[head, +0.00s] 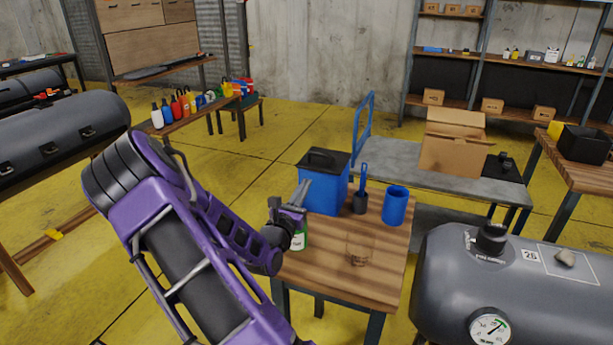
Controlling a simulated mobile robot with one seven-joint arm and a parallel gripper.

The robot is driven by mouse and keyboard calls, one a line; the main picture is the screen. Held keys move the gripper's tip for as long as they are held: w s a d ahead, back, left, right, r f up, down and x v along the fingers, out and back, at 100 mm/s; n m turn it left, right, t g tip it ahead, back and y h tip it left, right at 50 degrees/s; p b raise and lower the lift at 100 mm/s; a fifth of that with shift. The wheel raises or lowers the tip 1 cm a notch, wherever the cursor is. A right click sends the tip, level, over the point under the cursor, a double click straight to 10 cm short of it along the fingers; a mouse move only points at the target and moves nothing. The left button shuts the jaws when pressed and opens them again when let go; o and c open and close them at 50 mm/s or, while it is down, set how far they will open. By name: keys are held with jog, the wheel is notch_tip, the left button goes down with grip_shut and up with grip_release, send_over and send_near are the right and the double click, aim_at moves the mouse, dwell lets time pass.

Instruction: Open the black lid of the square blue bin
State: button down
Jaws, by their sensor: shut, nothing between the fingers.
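The square blue bin (328,193) stands upright at the back left of a small wooden table. My purple arm comes in from the lower left.
Near the bin on the table (330,275) stand a dark holder with a blue-handled tool (363,190), a blue cup (396,206), a clear glass (359,249) and a green bottle (299,240) beside my gripper. A grey tank (470,290) is at the right. A cart (400,165) stands behind.

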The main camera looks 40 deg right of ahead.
jog(key=x, duration=0.8)
jog(key=shift+d+r+b, duration=0.2)
jog(key=shift+d+b, duration=0.1)
jog(key=shift+d, duration=0.05)
jog(key=shift+w+r, duration=0.15)
jog(key=shift+r+y+p, duration=0.3)
jog(key=shift+r+p, duration=0.1)
jog(key=shift+p, duration=0.4)
